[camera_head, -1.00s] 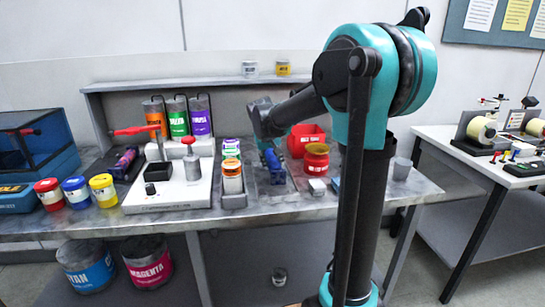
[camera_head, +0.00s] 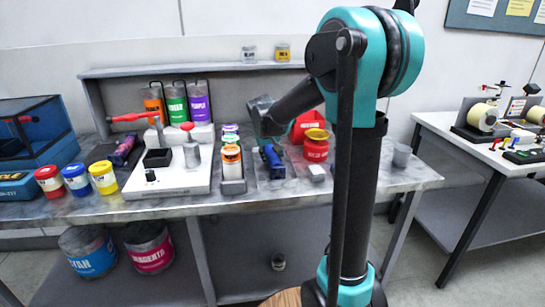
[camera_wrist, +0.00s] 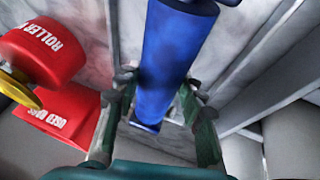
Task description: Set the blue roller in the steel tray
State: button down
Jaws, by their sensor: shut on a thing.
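My gripper (camera_wrist: 160,120) is shut on the blue roller (camera_wrist: 175,55), its fingers on either side of it. The roller also shows below my wrist in the head view (camera_head: 272,160), long and dark blue with a narrower end. The steel tray (camera_head: 263,181) appears as a grey flat area under the roller, between the jar rack and the red jar. The roller is over the tray. I cannot tell whether it touches the tray floor, since my wrist and the roller hide much of it.
A grey rack of jars (camera_head: 233,187) stands close on the left. A red jar (camera_head: 316,150) and red box (camera_head: 303,122) stand close on the right; both show in the wrist view, the jar (camera_wrist: 45,50) and the box (camera_wrist: 70,118). A white press base (camera_head: 170,183) lies farther left.

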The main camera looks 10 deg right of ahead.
jog(key=shift+f, duration=0.25)
dwell(0.3)
jog(key=c, duration=0.9)
grip_release()
jog(key=shift+o, duration=0.2)
